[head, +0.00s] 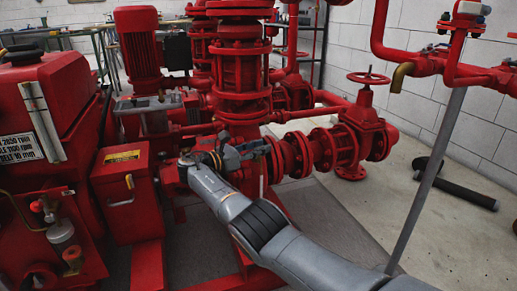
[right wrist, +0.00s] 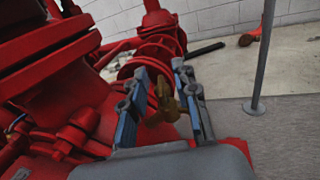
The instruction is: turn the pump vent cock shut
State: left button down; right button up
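The vent cock (right wrist: 165,104) is a small brass fitting on the red pump pipework, seen in the right wrist view. A narrow part of it points up and a rounder part spreads below. My right gripper (right wrist: 162,92) is open, with its two blue-padded fingers standing on either side of the cock. The cock looks closer to the right-hand finger; I cannot tell whether they touch. In the head view my right gripper (head: 256,147) is beside the red pump casing, and the cock cannot be made out there. My left gripper is not in view.
A red valve with a handwheel (head: 369,78) stands right of the gripper. A red vertical pipe stack (head: 240,70) rises behind it. A red box (head: 122,195) stands at left. A grey slanted post (head: 428,180) crosses the right side.

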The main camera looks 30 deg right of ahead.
notch_tip(320, 180, up, 10)
jog(key=shift+f, duration=0.1)
dwell(0.4)
jog(key=shift+o, duration=0.2)
